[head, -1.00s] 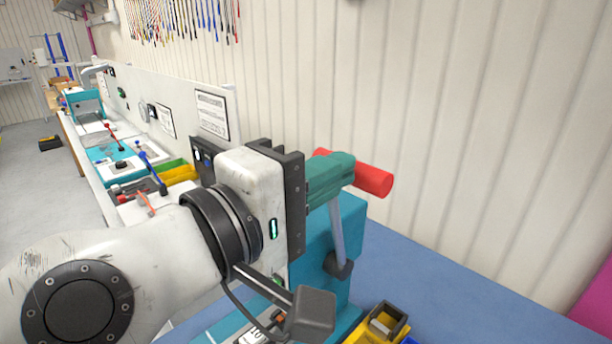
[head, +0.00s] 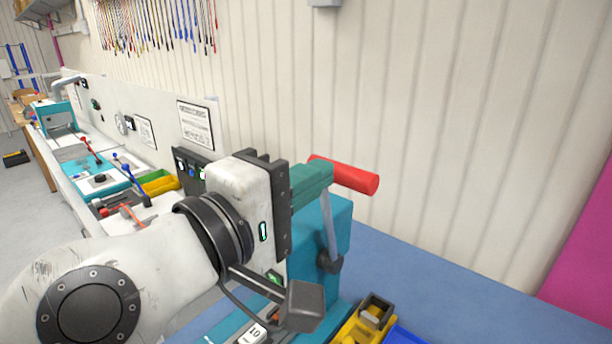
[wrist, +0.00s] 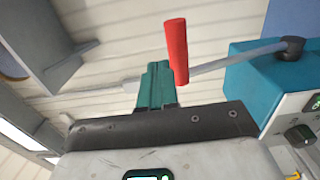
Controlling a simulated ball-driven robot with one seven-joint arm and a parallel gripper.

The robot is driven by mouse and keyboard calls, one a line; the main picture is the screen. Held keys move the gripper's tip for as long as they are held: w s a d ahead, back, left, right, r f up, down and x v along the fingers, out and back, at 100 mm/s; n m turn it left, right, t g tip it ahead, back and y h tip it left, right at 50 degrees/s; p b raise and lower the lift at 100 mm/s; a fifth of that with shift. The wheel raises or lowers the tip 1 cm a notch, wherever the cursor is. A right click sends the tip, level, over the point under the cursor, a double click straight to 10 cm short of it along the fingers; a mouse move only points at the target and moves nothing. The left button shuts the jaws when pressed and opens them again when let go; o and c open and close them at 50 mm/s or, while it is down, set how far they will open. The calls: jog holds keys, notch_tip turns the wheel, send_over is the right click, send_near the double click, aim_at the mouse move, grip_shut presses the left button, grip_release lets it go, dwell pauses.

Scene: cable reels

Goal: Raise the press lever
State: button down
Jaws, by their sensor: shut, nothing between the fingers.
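The press is a teal block (head: 318,235) at the bench. Its lever is a grey rod (head: 331,228) rising from a dark pivot (head: 330,263) on the press's side, with a red cross handle (head: 356,178) at the top. My gripper (head: 322,172) is shut and empty, its teal fingers in front of the red handle and hiding part of it. In the wrist view the fingertips (wrist: 157,68) overlap the rod (wrist: 230,60), just left of the red handle (wrist: 177,50). I cannot tell whether they touch. The press body (wrist: 262,78) is at right.
The blue bench top (head: 430,275) is clear to the right. Behind my arm are a yellow tray (head: 160,185) and other bench tools. A ribbed wall (head: 450,110) closes the back.

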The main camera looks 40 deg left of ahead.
jog(key=s+r+b, duration=0.2)
jog(key=s+r, duration=0.1)
jog(key=s, duration=0.7)
jog(key=shift+s+a+b, duration=0.3)
jog(key=shift+a+b, duration=0.05)
jog(key=shift+a, duration=0.1)
